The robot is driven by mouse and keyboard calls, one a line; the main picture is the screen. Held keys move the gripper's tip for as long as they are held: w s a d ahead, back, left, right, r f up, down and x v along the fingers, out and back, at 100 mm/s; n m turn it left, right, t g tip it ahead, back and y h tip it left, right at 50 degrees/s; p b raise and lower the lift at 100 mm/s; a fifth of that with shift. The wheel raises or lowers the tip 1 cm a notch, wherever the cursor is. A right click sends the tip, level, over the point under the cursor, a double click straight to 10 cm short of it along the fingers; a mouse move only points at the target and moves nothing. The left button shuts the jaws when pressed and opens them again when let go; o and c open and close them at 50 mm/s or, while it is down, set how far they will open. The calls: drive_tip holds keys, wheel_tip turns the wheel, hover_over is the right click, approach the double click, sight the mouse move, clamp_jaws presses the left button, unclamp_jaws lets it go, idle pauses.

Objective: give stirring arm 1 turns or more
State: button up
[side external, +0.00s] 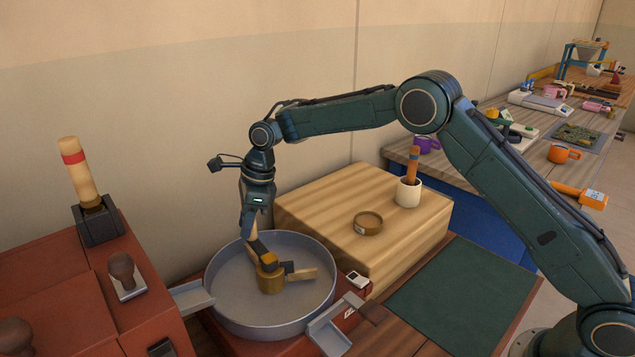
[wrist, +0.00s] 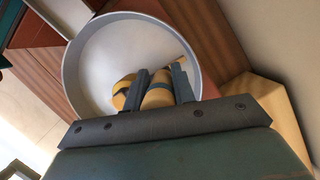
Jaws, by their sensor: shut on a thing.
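A wide grey round pan (side external: 325,262) with a low rim holds the stirring arm. The stirring arm has a brass hub (side external: 271,279) at the pan's middle, a pale wooden paddle (side external: 302,275) to its right and an upright wooden handle (side external: 253,231). My gripper (side external: 249,226) reaches down into the pan and is shut on the handle. In the wrist view the handle (wrist: 158,91) lies between the two fingers, with the hub (wrist: 122,93) just left of them and the pan's rim (wrist: 72,70) around. The fingers partly hide the handle.
A red-brown cabinet (side external: 60,265) with a wooden lever (side external: 78,168) stands at left. Metal chutes (side external: 192,297) (side external: 330,333) adjoin the pan. A wooden block (side external: 310,198) behind right carries a white cup (side external: 408,191) and a brass ring (side external: 368,223). A green mat (side external: 445,290) lies clear.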

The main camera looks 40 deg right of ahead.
drive_tip(key=o, duration=1)
drive_tip(key=shift+d, duration=0.35)
drive_tip(key=shift+c, duration=0.3)
